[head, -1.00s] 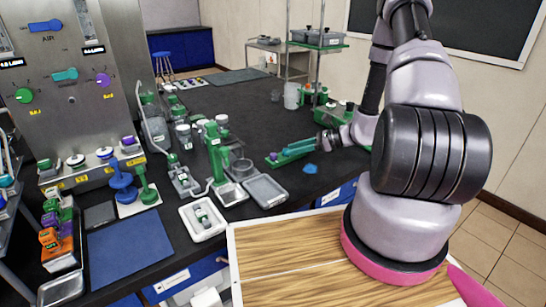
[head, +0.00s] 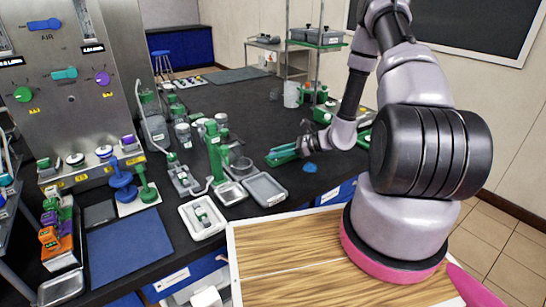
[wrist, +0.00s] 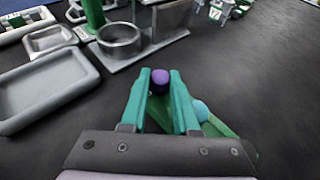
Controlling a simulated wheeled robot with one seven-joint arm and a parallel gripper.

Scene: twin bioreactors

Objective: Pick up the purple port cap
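The purple port cap (wrist: 160,79) shows in the wrist view between the fingertips of my gripper (wrist: 160,85). The two teal fingers stand on either side of it, very close to its sides. I cannot tell whether they touch or press it. A green holder (wrist: 218,127) lies below and behind the fingers, partly hidden by them. In the head view my gripper (head: 283,155) is low over the black bench, and the cap cannot be made out there.
A light-blue round thing (wrist: 200,110) sits by the right finger. A grey tray (wrist: 45,88) and a metal ring-shaped holder (wrist: 120,41) lie to the left. A green stand (head: 215,155) rises left of my gripper. The bench to the right in the wrist view is clear.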

